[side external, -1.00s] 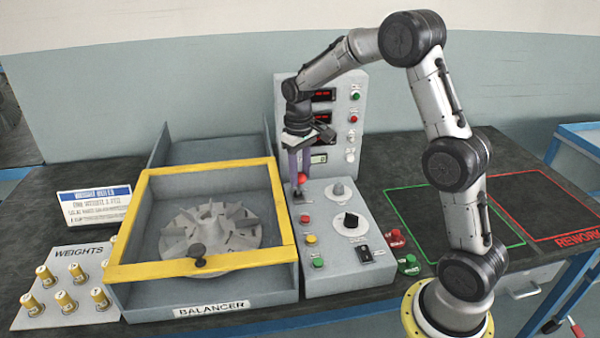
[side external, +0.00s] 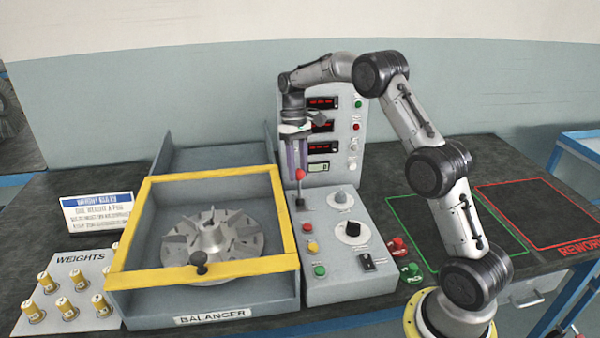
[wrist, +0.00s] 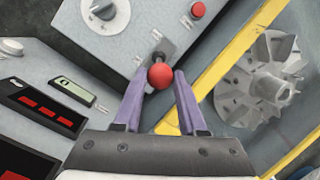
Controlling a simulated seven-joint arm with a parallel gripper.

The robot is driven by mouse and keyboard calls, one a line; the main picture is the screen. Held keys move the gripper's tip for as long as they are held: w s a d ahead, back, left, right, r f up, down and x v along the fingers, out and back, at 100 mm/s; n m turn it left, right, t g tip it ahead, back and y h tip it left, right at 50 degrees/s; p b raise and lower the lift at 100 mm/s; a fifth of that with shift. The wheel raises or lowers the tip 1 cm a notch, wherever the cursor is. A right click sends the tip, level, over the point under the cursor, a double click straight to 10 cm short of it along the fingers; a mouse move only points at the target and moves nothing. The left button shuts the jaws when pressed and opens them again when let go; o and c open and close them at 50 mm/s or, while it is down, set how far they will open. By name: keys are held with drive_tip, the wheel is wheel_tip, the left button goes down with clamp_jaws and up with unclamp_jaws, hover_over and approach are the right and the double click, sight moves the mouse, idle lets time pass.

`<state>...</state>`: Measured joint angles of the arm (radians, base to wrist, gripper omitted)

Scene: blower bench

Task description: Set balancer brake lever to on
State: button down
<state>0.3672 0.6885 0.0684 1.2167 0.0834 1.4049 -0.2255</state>
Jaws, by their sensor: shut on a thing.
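The balancer brake lever is a dark stem with a red ball knob (side external: 299,174). It rises from a slot plate at the back left of the grey control panel (side external: 325,277). My gripper (side external: 298,172) points down from above and is shut on the lever, with its purple fingers on either side near the knob. In the wrist view the red knob (wrist: 161,76) shows between the two fingertips (wrist: 157,88). The lever stands nearly upright in the side view. The marks on its plate are too small to read.
The balancer (side external: 117,265) with its yellow frame and bladed rotor (side external: 212,236) lies left of the panel. Buttons and a black dial (side external: 352,229) lie in front of the lever. An upright display panel (side external: 345,125) stands close behind my gripper.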

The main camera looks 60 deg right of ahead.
drive_tip(key=shift+w+d+f, duration=0.2)
drive_tip(key=shift+w+d, duration=0.15)
drive_tip(key=shift+d, duration=0.15)
drive_tip(key=shift+w+d+f, duration=0.2)
drive_tip(key=shift+w+d, duration=0.15)
drive_tip(key=shift+d, duration=0.2)
drive_tip(key=shift+f, duration=0.15)
drive_tip(key=shift+c, duration=2.4)
unclamp_jaws()
drive_tip(key=shift+w, duration=0.1)
wheel_tip(320, 180, up, 12)
drive_tip(key=shift+w+d, duration=0.35)
drive_tip(key=shift+w, duration=0.1)
